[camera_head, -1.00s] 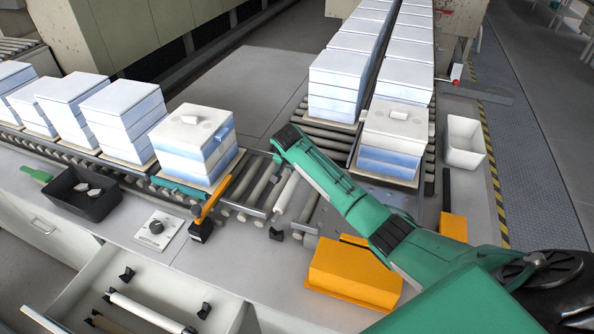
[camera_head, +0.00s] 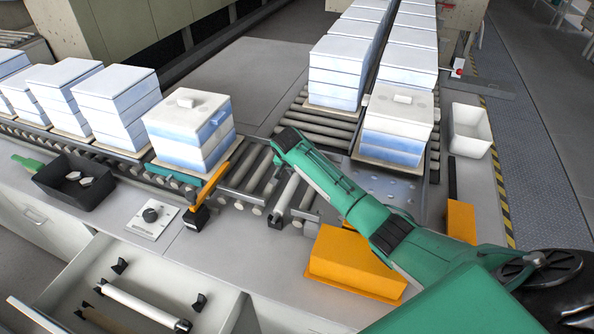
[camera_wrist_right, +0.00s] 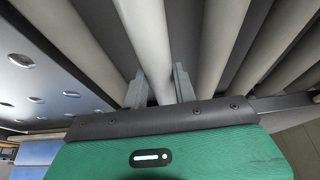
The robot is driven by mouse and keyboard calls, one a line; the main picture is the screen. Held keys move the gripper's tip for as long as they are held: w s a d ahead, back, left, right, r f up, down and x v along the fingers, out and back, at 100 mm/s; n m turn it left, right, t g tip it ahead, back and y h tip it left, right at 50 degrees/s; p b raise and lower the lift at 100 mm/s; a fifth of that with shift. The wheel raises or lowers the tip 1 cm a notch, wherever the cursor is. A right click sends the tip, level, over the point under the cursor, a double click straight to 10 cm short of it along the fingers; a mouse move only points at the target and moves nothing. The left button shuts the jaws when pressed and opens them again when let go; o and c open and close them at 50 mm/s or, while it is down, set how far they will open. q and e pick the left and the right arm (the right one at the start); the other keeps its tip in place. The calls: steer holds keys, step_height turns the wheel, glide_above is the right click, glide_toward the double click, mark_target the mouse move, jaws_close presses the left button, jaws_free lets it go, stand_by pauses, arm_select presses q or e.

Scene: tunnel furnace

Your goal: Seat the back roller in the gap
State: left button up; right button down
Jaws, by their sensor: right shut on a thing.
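The pale back roller (camera_head: 287,191) lies in the row of conveyor rollers in the head view, lighter than the grey rollers beside it. In the right wrist view the pale roller (camera_wrist_right: 152,45) runs between the two grey fingers of my right gripper (camera_wrist_right: 160,86), which is shut on it. The fingers are down among the neighbouring rollers. In the head view the green wrist hides the fingertips and the roller's far end. I cannot tell whether its ends rest in their seats. My left gripper is not in view.
A stack with a lidded top (camera_head: 188,130) stands left of the gripper, and another stack (camera_head: 397,125) stands right. An orange block (camera_head: 352,265) sits near my forearm. An open drawer (camera_head: 75,270) holds another white roller (camera_head: 143,305). A black tray (camera_head: 72,190) is at left.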

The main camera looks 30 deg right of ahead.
steer(key=c, duration=1)
jaws_free()
steer(key=shift+f, duration=0.1)
steer(key=shift+c, duration=0.2)
steer(key=b+v, duration=0.3)
steer(key=v, duration=1.1)
